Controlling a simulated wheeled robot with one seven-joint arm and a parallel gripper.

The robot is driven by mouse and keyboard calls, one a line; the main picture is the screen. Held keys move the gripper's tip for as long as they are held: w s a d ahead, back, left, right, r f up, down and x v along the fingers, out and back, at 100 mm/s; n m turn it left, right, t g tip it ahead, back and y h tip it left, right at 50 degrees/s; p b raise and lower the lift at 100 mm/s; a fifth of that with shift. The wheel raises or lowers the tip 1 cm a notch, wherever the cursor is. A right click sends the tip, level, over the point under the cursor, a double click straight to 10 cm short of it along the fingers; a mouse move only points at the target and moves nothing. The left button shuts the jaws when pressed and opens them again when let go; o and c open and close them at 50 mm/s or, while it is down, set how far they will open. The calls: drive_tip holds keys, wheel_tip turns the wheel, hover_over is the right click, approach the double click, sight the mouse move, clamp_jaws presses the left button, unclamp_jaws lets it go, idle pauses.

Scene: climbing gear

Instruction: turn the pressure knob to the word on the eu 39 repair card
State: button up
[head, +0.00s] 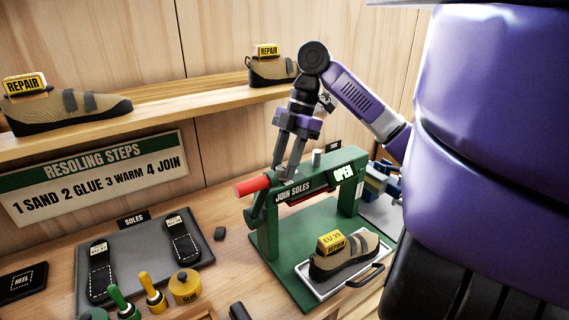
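The green press marked JOIN SOLES (320,183) stands on the bench with a lit OPEN sign on its right end. A short pale knob-like post (317,158) stands on its top; I cannot tell whether it is the pressure knob. A red handle (252,186) sticks out at the press's left end. My gripper (286,174) points down at that left end, just right of the red handle. Its fingers are apart; whether they touch the press is unclear. The yellow EU 39 card (331,240) sits on a tan shoe (345,258) below the press; its smaller word is hard to read.
The shoe rests in a metal tray (312,279). A grey mat (137,252) with two soles, glue tools and a yellow glue pot (185,287) lie at left. Above, a shelf (170,114) bears two REPAIR shoes.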

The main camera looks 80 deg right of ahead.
drive_tip(key=o, duration=0.4)
drive_tip(key=shift+c, duration=0.2)
drive_tip(key=v, duration=0.7)
drive_tip(key=shift+s+r+b, duration=0.15)
drive_tip(key=shift+r+b, duration=0.2)
drive_tip(key=shift+d, duration=0.1)
